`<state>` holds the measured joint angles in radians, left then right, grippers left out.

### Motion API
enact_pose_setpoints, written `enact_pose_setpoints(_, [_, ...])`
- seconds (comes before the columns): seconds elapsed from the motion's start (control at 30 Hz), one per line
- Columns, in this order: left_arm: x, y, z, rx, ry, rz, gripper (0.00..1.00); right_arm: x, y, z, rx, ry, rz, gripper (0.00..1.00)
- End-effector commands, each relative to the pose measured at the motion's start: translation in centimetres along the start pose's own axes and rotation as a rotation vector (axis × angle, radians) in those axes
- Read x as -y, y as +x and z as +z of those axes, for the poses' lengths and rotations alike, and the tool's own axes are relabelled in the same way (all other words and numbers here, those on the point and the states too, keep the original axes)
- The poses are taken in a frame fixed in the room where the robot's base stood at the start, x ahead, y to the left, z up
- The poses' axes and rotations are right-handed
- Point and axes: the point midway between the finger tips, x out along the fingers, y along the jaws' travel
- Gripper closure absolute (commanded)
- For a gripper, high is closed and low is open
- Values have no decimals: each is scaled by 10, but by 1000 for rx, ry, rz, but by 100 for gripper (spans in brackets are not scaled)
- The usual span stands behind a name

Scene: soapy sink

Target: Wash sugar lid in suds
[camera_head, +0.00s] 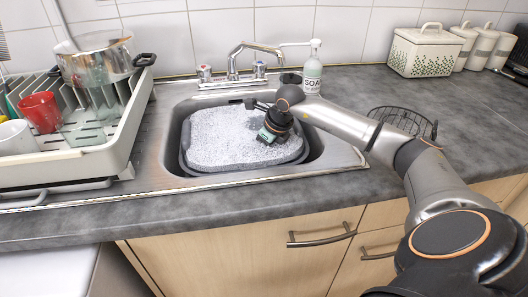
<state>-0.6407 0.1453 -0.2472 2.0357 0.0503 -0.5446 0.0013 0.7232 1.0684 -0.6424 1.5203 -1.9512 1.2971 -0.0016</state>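The suds (235,137) are a white foamy layer that fills the dark tub (188,163) in the metal sink. My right gripper (265,135) is over the right part of the suds, at the end of the arm that comes in from the right. Its fingers are small and partly hidden by the wrist, so I cannot tell whether they are open or hold anything. I cannot make out a separate sugar lid; one in or under the gripper would be hidden. My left gripper is not in view.
A faucet (233,65) and soap bottle (312,75) stand behind the sink. A dish rack (130,120) with a red mug (40,111) is at the left. A bread bin (415,52), canisters (482,47) and wire basket (403,121) are at the right.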

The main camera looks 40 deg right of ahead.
Motion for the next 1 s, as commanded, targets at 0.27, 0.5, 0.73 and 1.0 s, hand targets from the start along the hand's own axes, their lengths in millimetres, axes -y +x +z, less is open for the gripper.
enact_pose_setpoints(0.27, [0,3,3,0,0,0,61,16,-6,-16,1,0,-1,100])
enact_pose_setpoints(0.5, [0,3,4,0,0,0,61,24,-9,-22,-2,2,-2,100])
enact_pose_setpoints(0.73, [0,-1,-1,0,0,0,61,13,-6,-11,-1,2,-3,100])
enact_pose_setpoints(1.0, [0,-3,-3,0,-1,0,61,-1,0,2,1,1,-1,100])
